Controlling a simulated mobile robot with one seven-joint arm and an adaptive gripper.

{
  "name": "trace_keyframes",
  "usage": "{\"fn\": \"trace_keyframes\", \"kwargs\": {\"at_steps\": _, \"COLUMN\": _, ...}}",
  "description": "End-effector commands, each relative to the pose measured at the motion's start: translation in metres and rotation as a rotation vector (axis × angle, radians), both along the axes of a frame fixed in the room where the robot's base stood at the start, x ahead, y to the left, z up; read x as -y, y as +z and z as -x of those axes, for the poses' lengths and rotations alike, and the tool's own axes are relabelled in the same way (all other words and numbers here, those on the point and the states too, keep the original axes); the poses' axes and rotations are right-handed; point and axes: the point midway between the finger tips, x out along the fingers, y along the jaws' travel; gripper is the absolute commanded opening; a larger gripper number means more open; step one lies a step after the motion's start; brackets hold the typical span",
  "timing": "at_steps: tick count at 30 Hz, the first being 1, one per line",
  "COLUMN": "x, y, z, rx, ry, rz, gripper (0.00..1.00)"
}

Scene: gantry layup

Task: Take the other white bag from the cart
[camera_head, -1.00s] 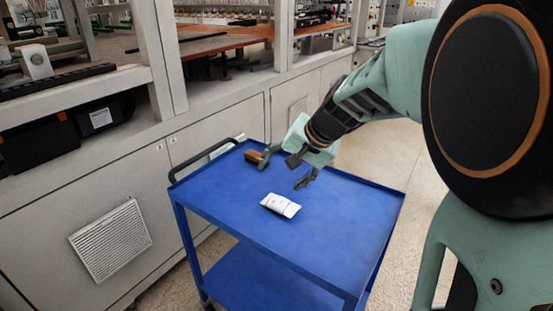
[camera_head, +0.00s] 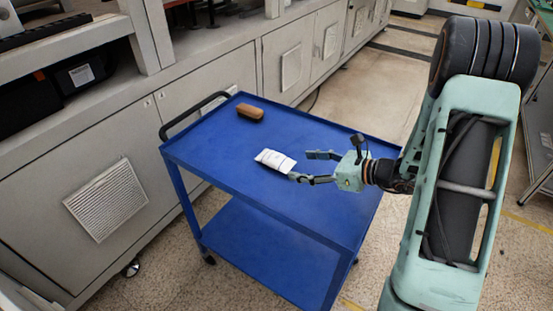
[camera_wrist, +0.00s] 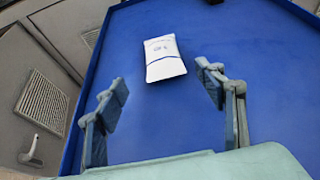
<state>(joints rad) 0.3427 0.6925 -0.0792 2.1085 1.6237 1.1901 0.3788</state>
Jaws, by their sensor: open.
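One white bag (camera_head: 275,160) lies flat on the blue cart's top (camera_head: 225,175), near its middle. In the wrist view the bag (camera_wrist: 163,59) lies ahead of my fingers, roughly centred between them and beyond their tips. My gripper (camera_head: 305,167) is open and empty, low over the cart top at the bag's right, its fingers pointing left toward it. In the wrist view my two fingers (camera_wrist: 165,82) stand wide apart with bare blue surface between them. One fingertip looks close to the bag's right end in the head view; I cannot tell if it touches.
Grey machine cabinets (camera_head: 205,85) stand close along the cart's far side. The rest of the cart top is clear, with a low raised rim.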

Motion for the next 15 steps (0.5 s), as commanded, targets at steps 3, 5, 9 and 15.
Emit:
{"fn": "trace_keyframes", "kwargs": {"at_steps": 3, "x": -0.018, "y": -0.008, "z": -0.010, "rx": 0.000, "ry": 0.008, "rz": 0.000, "gripper": 0.64}}
{"fn": "trace_keyframes", "kwargs": {"at_steps": 5, "x": -0.024, "y": -0.012, "z": -0.014, "rx": 0.001, "ry": 0.007, "rz": 0.002, "gripper": 0.64}}
{"fn": "trace_keyframes", "kwargs": {"at_steps": 9, "x": -0.033, "y": -0.016, "z": -0.021, "rx": 0.002, "ry": 0.006, "rz": 0.004, "gripper": 0.64}}
{"fn": "trace_keyframes", "kwargs": {"at_steps": 15, "x": -0.049, "y": -0.023, "z": -0.035, "rx": 0.002, "ry": 0.009, "rz": 0.005, "gripper": 0.64}}
